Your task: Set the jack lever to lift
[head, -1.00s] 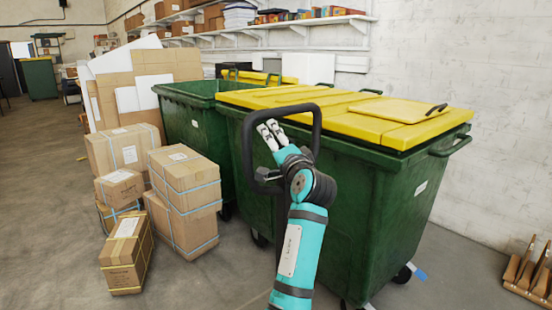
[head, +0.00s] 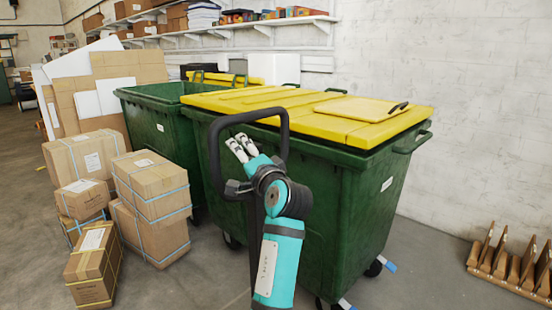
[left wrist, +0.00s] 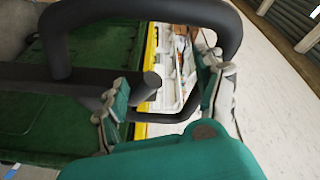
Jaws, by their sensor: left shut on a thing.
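The jack's black loop handle (head: 283,130) stands upright in front of the green bin in the head view. It also curves across the top of the left wrist view (left wrist: 225,22). My left gripper (head: 240,149) reaches into the loop with its pale fingers, its teal wrist covering the loop's lower right. In the left wrist view a dark bar with a round free end (left wrist: 151,79), which looks like the jack lever, lies between the two fingers. My left gripper is shut on it, though the contact is partly hidden. My right gripper is out of view.
A green bin with a yellow lid (head: 345,205) stands close behind the handle. Stacked cardboard boxes (head: 155,205) crowd the left. A wooden rack (head: 512,268) sits on the floor at right. Grey floor is clear between rack and bin.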

